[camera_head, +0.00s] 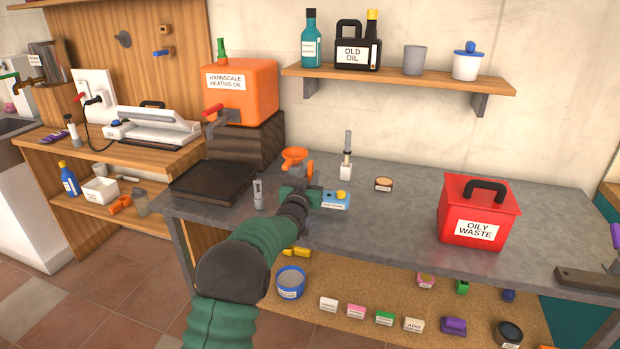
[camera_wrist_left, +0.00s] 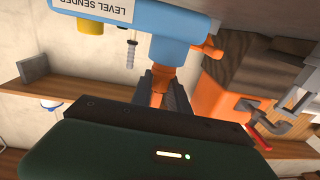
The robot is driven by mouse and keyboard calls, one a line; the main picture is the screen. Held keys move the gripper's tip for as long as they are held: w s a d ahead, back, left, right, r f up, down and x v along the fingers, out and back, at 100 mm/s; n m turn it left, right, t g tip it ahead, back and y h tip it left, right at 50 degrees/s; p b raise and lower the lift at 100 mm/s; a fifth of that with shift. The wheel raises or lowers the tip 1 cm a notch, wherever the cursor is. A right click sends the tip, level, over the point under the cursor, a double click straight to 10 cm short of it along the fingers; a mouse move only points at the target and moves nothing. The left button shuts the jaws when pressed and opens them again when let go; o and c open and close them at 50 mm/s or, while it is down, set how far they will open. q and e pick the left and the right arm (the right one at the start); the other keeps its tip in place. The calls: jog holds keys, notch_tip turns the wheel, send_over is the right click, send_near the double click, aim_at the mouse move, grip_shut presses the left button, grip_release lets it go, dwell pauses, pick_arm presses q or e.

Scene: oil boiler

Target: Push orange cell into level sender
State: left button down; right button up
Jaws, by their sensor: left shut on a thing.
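The blue level sender (camera_head: 335,202) with its yellow knob lies on the grey workbench, just right of my left gripper (camera_head: 309,198). In the left wrist view the level sender (camera_wrist_left: 135,22) appears upside down, with its label at the top left. My left gripper (camera_wrist_left: 164,92) is shut on the orange cell (camera_wrist_left: 159,86), of which a short part shows between the fingers. The cell's far end meets the blue body; how deep it sits inside cannot be told. In the head view the cell is hidden by the gripper. My right gripper is not in view.
A white block with an upright tool (camera_head: 346,165) is behind. The red oily waste bin (camera_head: 478,212) is right; bench between is mostly clear.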

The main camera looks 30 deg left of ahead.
pick_arm(q)
jog(key=shift+f+b, duration=0.25)
jog(key=shift+b, duration=0.05)
jog(key=c, duration=1.2)
grip_release()
jog(key=p+v, duration=0.2)
jog(key=v, duration=1.4)
jog(key=shift+s+d, duration=0.25)
jog(key=shift+s, duration=0.1)
